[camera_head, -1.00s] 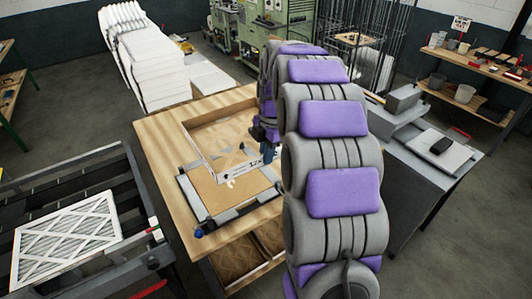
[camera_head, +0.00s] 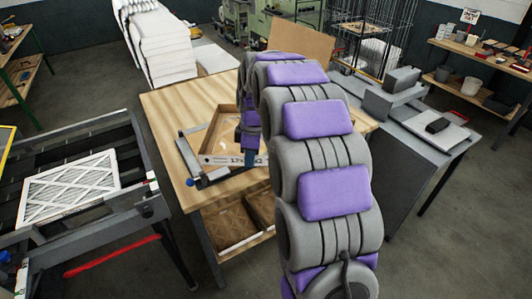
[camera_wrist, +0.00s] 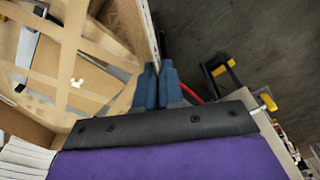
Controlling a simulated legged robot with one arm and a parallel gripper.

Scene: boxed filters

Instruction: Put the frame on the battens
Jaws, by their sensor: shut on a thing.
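The brown cardboard frame (camera_head: 213,137), open-topped with a printed white front side, is over a fixture of grey bars (camera_head: 187,155) on the wooden table. The bars, which may be the battens, show along its left and front; I cannot tell whether the frame rests on them. In the wrist view the frame (camera_wrist: 120,18) shows crossed strips, with grey metal visible through its gaps. My gripper (camera_wrist: 157,68) has its two blue fingers close together at the frame's wall, shut on it. In the head view my arm hides the frame's right part.
A rack (camera_head: 128,215) at left holds a white pleated filter (camera_head: 70,188). White filters (camera_head: 160,50) are stacked behind the table (camera_head: 165,105). A cardboard sheet (camera_head: 303,45) stands at the back. A grey bench (camera_head: 405,140) is at right. Cardboard pieces (camera_head: 230,225) lie below the tabletop.

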